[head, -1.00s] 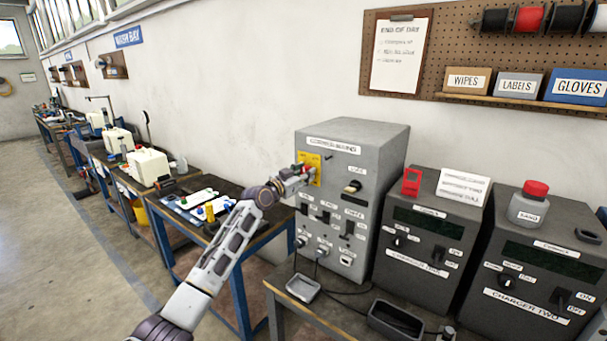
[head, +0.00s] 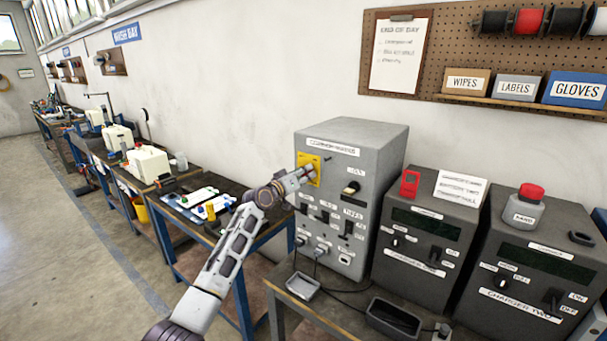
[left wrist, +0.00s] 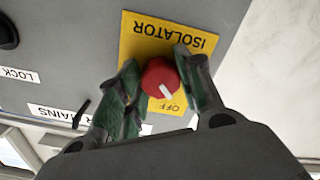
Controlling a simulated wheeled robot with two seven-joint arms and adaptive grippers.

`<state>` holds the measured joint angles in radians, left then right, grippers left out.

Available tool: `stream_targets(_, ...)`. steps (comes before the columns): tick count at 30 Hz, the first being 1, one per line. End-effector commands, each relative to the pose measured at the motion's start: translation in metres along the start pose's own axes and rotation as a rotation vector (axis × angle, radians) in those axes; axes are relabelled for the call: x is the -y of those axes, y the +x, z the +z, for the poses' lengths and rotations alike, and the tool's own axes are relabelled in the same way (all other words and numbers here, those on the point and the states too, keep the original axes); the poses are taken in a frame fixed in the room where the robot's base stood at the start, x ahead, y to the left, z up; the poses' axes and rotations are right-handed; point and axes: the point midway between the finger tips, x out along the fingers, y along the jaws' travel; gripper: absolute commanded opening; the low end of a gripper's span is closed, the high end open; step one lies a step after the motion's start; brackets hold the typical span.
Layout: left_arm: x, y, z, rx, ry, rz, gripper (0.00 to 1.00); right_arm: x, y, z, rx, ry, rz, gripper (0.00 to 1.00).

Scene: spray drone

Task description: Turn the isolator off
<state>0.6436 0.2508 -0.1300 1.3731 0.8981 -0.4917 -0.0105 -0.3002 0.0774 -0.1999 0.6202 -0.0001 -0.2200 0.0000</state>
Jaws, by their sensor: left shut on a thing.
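The isolator is a round red knob (left wrist: 160,78) with a white pointer mark, on a yellow plate (left wrist: 188,43) lettered ISOLATOR and OFF. In the left wrist view the pointer is turned toward the OFF lettering. The plate is on the upper front of the grey cabinet (head: 375,150), and also shows in the head view (head: 302,160). My left gripper (left wrist: 158,84) is shut on the knob, a green-padded finger on each side of it. In the head view my left gripper (head: 306,174) hides the knob. My right gripper is not in view.
Charger one (head: 432,268) and charger two (head: 535,302) stand right of the cabinet. A red lock-like piece (head: 410,184) and a white card (head: 461,189) sit on charger one. Small trays (head: 303,286) and cables lie in front. Benches with tools run off to the left.

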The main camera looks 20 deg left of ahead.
Motion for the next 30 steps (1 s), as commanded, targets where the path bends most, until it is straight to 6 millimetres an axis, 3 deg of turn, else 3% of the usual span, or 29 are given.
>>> stream_targets(13, 0.0006, 0.0, 0.0011, 0.002, -0.016, -0.001, 0.12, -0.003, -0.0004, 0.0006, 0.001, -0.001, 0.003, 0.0)
stream_targets(14, 0.0006, 0.0, 0.001, 0.002, -0.016, -0.001, 0.37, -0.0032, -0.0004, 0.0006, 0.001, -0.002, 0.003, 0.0)
stream_targets(18, 0.0005, 0.0, 0.0008, 0.001, -0.015, -0.001, 0.55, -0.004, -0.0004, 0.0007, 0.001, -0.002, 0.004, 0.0)
stream_targets(30, 0.0002, -0.0006, 0.0001, 0.0, -0.014, 0.0, 0.58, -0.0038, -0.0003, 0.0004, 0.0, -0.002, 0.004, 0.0)
